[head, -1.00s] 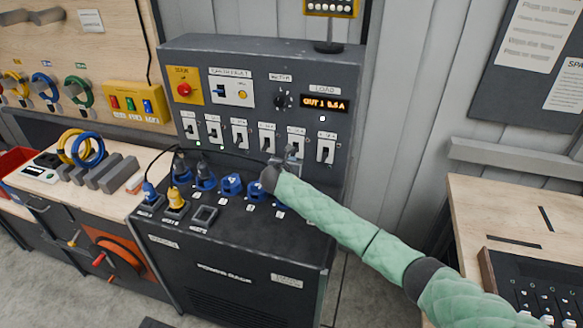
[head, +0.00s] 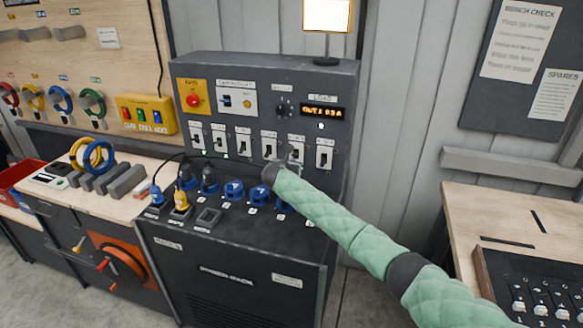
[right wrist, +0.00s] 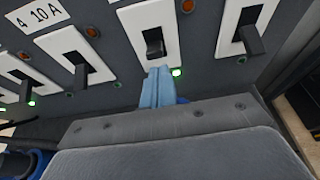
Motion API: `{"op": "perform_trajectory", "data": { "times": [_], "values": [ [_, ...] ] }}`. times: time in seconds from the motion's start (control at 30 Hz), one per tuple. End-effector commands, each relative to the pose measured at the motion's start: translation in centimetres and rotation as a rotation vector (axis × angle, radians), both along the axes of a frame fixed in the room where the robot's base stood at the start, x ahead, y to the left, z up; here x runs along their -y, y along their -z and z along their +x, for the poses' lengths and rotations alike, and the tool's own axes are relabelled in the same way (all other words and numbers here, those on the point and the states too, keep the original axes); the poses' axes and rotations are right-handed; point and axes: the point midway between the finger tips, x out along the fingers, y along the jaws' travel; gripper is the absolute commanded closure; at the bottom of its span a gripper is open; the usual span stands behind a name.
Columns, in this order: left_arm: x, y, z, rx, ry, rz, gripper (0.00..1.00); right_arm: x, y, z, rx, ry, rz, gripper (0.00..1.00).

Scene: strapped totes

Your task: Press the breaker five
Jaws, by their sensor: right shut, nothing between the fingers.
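The power rack (head: 255,80) has a row of white-plated breakers. Breaker five (right wrist: 155,42) is the plate just right of the one labelled 4 10A in the right wrist view; in the head view my gripper partly covers it. Its dark toggle looks different in pose from its neighbours, which stick out downward. A green light (right wrist: 176,72) glows at its lower right corner. My right gripper (right wrist: 157,75) is shut and empty, its blue fingertips just below the toggle; I cannot tell whether they touch it. It also shows in the head view (head: 290,158). My left gripper is out of view.
Breaker four (right wrist: 77,60) and breaker six (right wrist: 247,35) sit close on either side. Blue sockets (head: 234,190) and plugs with cables lie on the sloped panel below. A bright white panel (head: 327,14) stands on top of the rack. A bench (head: 520,220) is at right.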

Motion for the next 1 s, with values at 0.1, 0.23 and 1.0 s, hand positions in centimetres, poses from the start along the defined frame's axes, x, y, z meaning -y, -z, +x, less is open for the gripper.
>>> {"op": "perform_trajectory", "data": {
  "times": [0.1,0.23,1.0],
  "values": [
    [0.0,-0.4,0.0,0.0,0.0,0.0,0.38,0.0,-0.4,0.0,0.0,0.0,0.0,1.0],
    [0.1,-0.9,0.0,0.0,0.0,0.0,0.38,0.0,-1.0,0.0,0.0,0.0,0.0,1.0],
    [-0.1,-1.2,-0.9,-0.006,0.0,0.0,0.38,0.0,-1.9,0.1,0.004,0.001,0.001,1.0]
  ]
}}
